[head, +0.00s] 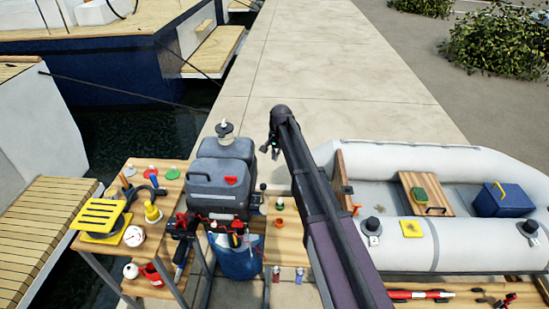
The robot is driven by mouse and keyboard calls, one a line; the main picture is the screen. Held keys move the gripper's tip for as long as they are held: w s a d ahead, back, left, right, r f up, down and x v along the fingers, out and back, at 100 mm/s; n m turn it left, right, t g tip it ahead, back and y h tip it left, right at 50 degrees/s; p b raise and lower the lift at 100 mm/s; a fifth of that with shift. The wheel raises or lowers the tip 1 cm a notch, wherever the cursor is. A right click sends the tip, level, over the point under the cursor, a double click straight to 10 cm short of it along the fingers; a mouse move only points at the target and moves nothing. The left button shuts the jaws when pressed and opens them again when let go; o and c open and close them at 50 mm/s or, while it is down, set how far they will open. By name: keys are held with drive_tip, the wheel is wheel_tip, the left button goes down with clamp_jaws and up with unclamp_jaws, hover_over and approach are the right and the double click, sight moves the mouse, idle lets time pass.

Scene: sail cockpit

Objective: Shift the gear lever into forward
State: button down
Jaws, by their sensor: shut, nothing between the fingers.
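A dark grey outboard motor (222,182) stands at the centre-left, with a red part on its front face. A short black-knobbed lever (262,188) sticks up at its right side; I cannot tell for sure that it is the gear lever. A black and red handle (182,226) is at the motor's lower left. My arm rises from the bottom right, and my gripper (270,151) hangs small at its far end, up and right of the motor. It is shut and empty, apart from the motor and the lever.
A wooden stand (165,182) at left holds a yellow slatted piece and several small items. A grey inflatable boat (455,258) with a blue box (503,199) lies at right. Bare concrete dock (330,70) stretches behind. Moored boats and water are at left.

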drive_tip(key=s+a+f+b, duration=0.2)
drive_tip(key=s+f+b, duration=0.1)
drive_tip(key=f+b, duration=0.5)
drive_tip(key=shift+s+a+f, duration=0.2)
drive_tip(key=shift+a+f, duration=0.2)
drive_tip(key=shift+f, duration=0.05)
idle(0.4)
drive_tip(key=shift+a, duration=0.1)
drive_tip(key=shift+s, duration=0.15)
drive_tip(key=shift+s+t, duration=0.25)
drive_tip(key=shift+t, duration=0.05)
